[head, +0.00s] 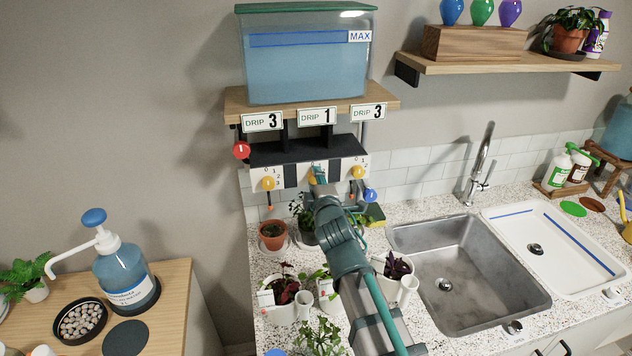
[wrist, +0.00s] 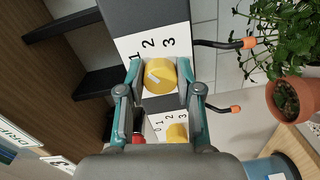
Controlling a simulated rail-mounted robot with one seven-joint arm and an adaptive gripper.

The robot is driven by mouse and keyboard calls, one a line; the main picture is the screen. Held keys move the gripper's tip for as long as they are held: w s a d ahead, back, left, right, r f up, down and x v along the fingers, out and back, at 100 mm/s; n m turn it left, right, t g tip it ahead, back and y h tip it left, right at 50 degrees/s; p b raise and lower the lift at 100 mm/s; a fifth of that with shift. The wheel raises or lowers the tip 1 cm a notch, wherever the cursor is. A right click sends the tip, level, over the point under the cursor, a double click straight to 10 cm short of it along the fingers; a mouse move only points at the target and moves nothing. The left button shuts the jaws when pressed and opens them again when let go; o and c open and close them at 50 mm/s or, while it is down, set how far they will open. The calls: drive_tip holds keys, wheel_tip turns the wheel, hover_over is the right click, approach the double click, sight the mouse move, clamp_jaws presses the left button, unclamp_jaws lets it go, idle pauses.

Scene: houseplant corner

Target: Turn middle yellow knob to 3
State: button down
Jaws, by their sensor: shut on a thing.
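The middle yellow knob (wrist: 160,78) shows large in the wrist view, on a white dial plate (wrist: 152,50) with the digits 1, 2 and 3 visible. A white pointer mark on its face slants toward the upper left, on the side of the 1. My gripper (wrist: 159,72) is shut on the knob, one finger on each side. In the head view my gripper (head: 318,174) reaches up to the middle dial and hides most of its knob. A card reading "DRIP 1" (head: 316,116) hangs above it.
Yellow knobs sit at left (head: 268,183) and right (head: 358,172) of the same black and white panel, under "DRIP 3" cards. A water tank (head: 308,62) stands above on a wooden shelf. Potted plants (head: 272,234) crowd the counter below. A sink (head: 465,275) is to the right.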

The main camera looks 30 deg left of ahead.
drive_tip(key=m+b, duration=0.2)
drive_tip(key=m, duration=0.1)
drive_tip(key=m+b, duration=0.2)
drive_tip(key=m, duration=0.1)
drive_tip(key=m+b, duration=0.2)
drive_tip(key=m, duration=0.2)
drive_tip(key=shift+f+b, duration=0.3)
drive_tip(key=shift+b, duration=0.05)
drive_tip(key=shift+r+m+b, duration=0.1)
drive_tip(key=shift+m+b, duration=0.65)
drive_tip(key=shift+m, duration=0.35)
drive_tip(key=c, duration=0.8)
unclamp_jaws()
drive_tip(key=shift+r, duration=0.1)
drive_tip(key=shift+o, duration=0.2)
